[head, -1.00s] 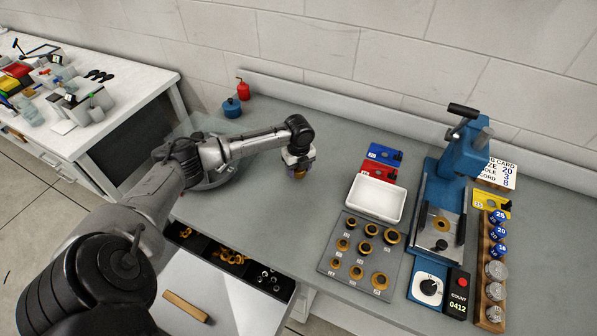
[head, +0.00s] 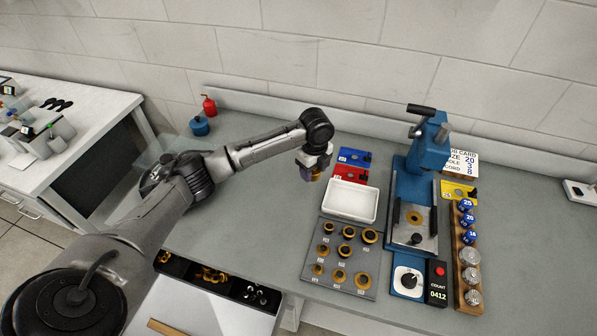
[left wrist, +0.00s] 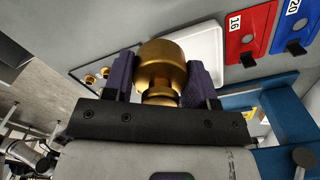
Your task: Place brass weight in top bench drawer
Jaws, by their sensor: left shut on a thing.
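The brass weight (left wrist: 162,70) is a rounded gold-coloured piece with a narrow neck, held between the two purple-lined fingers in the left wrist view. My left gripper (head: 314,172) is shut on it, above the grey bench (head: 255,215) and left of the white tray. In the head view only a small part of the weight (head: 316,177) shows below the fingers. The open bench drawer (head: 215,280), with black compartments of brass rings and silvery parts, is at the lower left, partly hidden by my left arm. My right gripper is not in view.
A white tray (head: 350,201), a plate of brass rings (head: 320,238), red card (head: 350,174) and blue card (head: 354,157) lie right of the gripper. A blue press (head: 427,160) stands further right. A red bottle (head: 209,106) and blue pot (head: 200,126) stand at the back.

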